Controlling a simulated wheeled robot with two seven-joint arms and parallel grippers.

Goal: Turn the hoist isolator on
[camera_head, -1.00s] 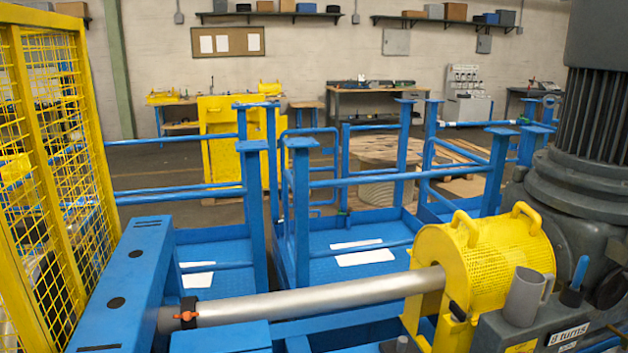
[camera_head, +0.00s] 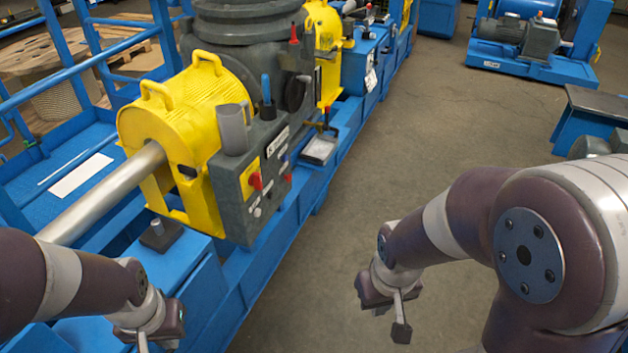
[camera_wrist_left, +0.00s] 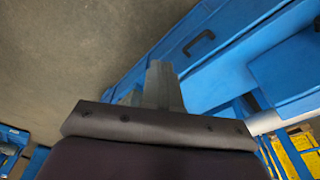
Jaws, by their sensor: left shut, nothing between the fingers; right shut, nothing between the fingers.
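A grey control box (camera_head: 233,208) stands on the blue frame, left of centre in the head view. On its face is a yellow plate (camera_head: 248,172) with a red rotary knob (camera_head: 255,181), which looks like the isolator; its position and labels are too small to read. My left gripper (camera_head: 143,343) is at the bottom left, below and left of the knob and apart from it. In the left wrist view its fingers (camera_wrist_left: 162,88) are shut and empty. My right gripper (camera_head: 400,325) is shut and empty over the floor, right of the box.
A yellow perforated guard (camera_head: 185,110) covers a steel shaft (camera_head: 105,190) beside the box. A grey mug (camera_head: 233,128) and a blue-handled tool (camera_head: 266,95) stand on top. A small tray (camera_head: 320,150) sits beyond.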

